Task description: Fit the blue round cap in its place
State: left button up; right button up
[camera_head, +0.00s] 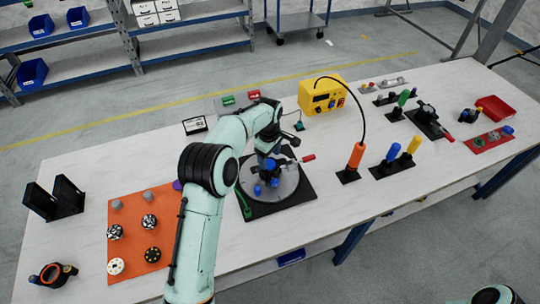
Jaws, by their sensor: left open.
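A round grey plate (285,188) sits on a black base on the white table, just right of my left forearm. Small blue round pieces show on it: one near its left side (257,190) and one beside it (274,182). Either may be the blue round cap; they are too small to tell apart. My left gripper (268,170) is over the plate, pointing down and close above these pieces. It is open; its fingers are small and partly hidden by the wrist, and I cannot tell whether they touch anything. My right gripper is out of view.
An orange mat (137,265) with several round parts lies left of my arm. A red-handled clamp (308,158) stands at the plate's edge. A yellow box (322,98) with a black cable is behind it. Tool stands fill the right; the table's front middle (310,225) is clear.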

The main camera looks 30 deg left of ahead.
pick_arm(q)
notch_tip(320, 180, up, 13)
jog(key=p, duration=0.2)
jog(key=shift+s+r, duration=0.2)
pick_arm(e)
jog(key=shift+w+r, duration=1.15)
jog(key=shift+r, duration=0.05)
